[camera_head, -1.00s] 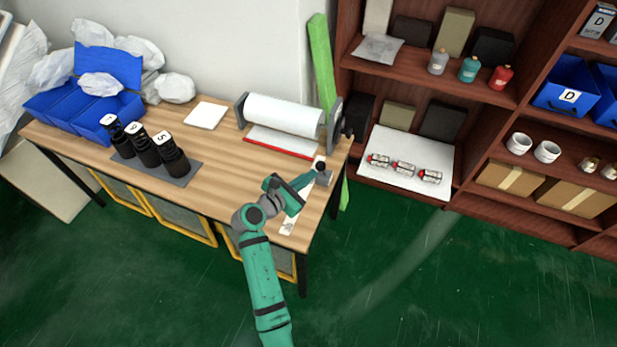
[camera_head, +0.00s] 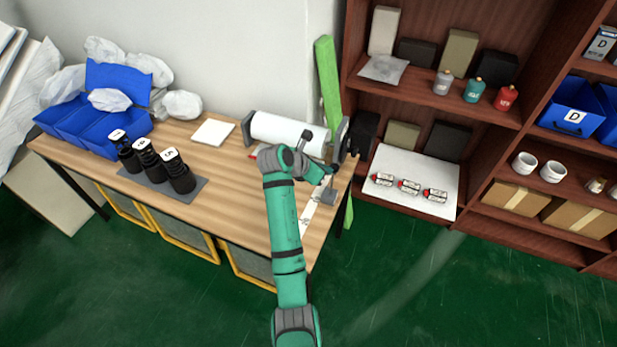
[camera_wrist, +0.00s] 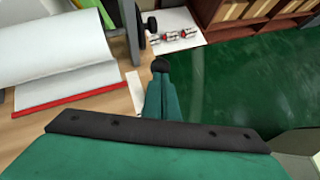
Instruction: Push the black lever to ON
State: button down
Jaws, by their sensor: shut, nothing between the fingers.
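My gripper (camera_head: 318,176) is shut, at the right end of the wooden table, over the white strip (camera_head: 309,214) that lies along the table's edge. A grey block (camera_head: 325,196) shows beside the strip, just below my fingers. The black lever is not clearly visible in the head view; my wrist and gripper cover that area. In the wrist view my shut green fingers (camera_wrist: 159,92) point away from the camera. A dark rounded knob (camera_wrist: 160,66), which may be the lever's end, shows right at their tips; I cannot tell whether they touch. Part of the white strip (camera_wrist: 134,92) shows left of the fingers.
A white paper roll (camera_head: 285,131) in a holder stands behind my gripper. Black bottles (camera_head: 148,157) on a grey mat and blue bins (camera_head: 95,120) are farther left. A shelf (camera_head: 420,100) stands right of the table, with open green floor (camera_head: 420,290) in front.

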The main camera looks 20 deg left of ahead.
jog(key=shift+w+d, duration=0.15)
jog(key=shift+w, duration=1.6)
jog(key=w+a+v, duration=0.1)
jog(key=v, duration=1.2)
jog(key=shift+r, duration=0.5)
